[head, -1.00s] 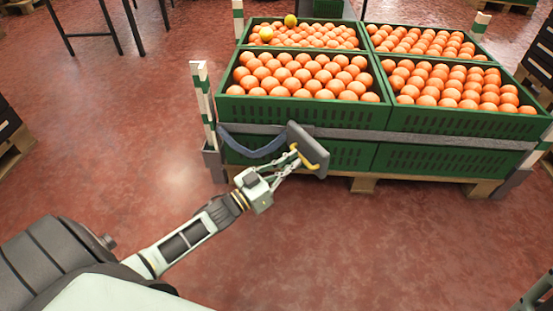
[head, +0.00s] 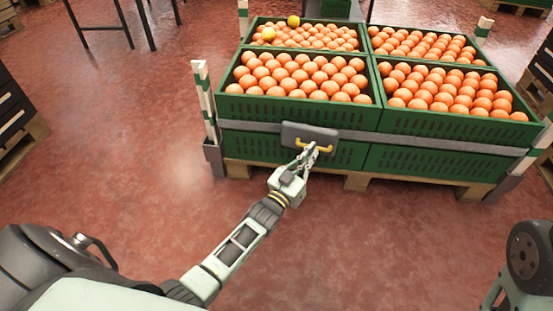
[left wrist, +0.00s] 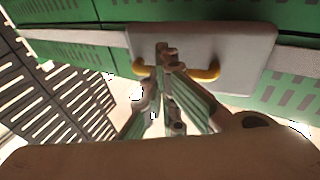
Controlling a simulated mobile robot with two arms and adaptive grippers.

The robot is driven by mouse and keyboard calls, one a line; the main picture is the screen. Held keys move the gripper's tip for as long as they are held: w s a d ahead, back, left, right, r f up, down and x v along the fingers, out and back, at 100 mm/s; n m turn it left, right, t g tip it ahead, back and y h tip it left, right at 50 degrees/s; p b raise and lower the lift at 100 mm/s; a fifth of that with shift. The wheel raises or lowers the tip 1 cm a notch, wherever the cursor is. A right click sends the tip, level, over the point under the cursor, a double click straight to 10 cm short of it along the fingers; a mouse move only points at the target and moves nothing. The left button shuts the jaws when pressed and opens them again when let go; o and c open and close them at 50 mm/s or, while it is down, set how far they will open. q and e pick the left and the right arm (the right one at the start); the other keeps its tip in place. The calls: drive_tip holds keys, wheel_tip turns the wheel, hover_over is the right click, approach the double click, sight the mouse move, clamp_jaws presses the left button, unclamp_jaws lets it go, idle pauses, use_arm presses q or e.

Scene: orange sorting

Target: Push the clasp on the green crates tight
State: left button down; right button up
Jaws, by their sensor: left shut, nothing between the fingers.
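The green crates (head: 258,107) stand stacked on a pallet, with oranges in the top ones. A grey strap (head: 400,140) runs around them. The grey clasp (head: 296,134) with a yellow handle lies flat against the front of the left crates, in line with the strap. My left gripper (head: 311,150) is shut and empty, its fingertips at the yellow handle. In the left wrist view the fingertips (left wrist: 165,55) overlap the clasp plate (left wrist: 225,42) between the two ends of the handle (left wrist: 205,73). My right gripper does not show.
The wooden pallet (head: 357,182) sticks out below the crates. Striped corner posts (head: 204,95) stand at the pallet's corners. Black crates on a pallet (head: 12,115) stand at the left edge. The red floor in front is clear.

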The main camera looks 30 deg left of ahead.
use_arm(q)
drive_tip(key=shift+w+d, duration=0.35)
drive_tip(key=shift+w, duration=0.35)
drive_tip(key=shift+s, duration=0.1)
